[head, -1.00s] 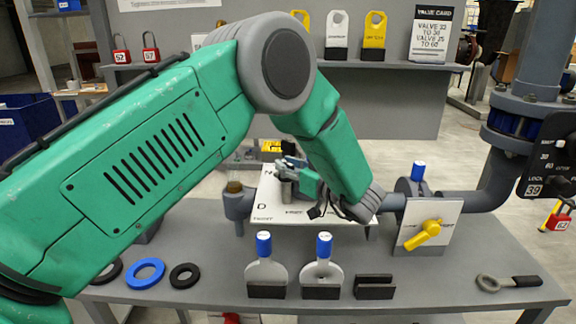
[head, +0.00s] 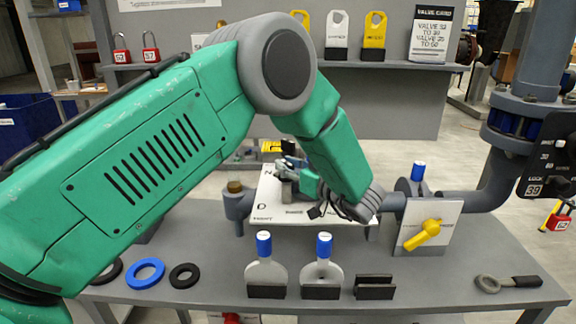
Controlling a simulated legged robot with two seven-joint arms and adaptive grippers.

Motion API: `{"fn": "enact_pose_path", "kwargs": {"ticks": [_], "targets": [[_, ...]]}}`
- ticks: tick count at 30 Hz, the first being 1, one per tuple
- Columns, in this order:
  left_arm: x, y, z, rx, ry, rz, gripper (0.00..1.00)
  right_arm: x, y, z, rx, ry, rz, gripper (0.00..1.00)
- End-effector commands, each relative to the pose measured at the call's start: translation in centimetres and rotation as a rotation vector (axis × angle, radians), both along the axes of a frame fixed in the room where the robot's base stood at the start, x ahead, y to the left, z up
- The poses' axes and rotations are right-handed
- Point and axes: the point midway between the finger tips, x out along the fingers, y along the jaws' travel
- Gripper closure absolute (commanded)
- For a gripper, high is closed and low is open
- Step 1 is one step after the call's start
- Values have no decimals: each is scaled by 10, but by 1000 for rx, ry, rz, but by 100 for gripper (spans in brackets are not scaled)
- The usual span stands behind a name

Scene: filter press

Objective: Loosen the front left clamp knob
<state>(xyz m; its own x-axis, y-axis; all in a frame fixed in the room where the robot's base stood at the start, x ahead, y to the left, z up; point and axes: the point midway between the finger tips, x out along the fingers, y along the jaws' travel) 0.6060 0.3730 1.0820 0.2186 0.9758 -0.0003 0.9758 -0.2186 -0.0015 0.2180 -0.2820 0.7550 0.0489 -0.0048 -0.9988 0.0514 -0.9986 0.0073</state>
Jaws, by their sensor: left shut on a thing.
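My left gripper (head: 290,174) is over the white lettered plate (head: 272,208) of the press, at the middle of the bench. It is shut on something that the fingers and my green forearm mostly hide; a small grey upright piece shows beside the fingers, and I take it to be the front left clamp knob. A brown-topped grey post (head: 235,190) stands just left of the plate. My right gripper is not in view.
The grey bench (head: 215,235) holds a blue ring (head: 145,272), black rings, two blue-handled paddles (head: 264,265), a black block (head: 374,287) and a wrench (head: 507,282). A yellow valve handle (head: 422,234) and piping stand at the right. A tag shelf (head: 400,67) is behind.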

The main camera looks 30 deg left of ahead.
Motion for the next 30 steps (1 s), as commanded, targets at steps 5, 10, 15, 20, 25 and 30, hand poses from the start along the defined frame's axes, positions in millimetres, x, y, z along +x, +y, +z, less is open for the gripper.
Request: {"fn": "enact_pose_path", "kwargs": {"ticks": [5, 10, 15, 20, 25, 30], "targets": [[0, 0, 0, 1, 0, 1, 100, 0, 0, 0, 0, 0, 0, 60], [0, 0, 0, 1, 0, 1, 100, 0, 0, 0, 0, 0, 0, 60], [0, 0, 0, 1, 0, 1, 100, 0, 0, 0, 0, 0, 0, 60], [0, 0, 0, 1, 0, 0, 64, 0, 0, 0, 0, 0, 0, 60], [0, 0, 0, 1, 0, 0, 64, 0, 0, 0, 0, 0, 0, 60], [0, -3, 0, 0, 0, -1, 64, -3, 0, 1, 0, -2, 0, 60]]}}
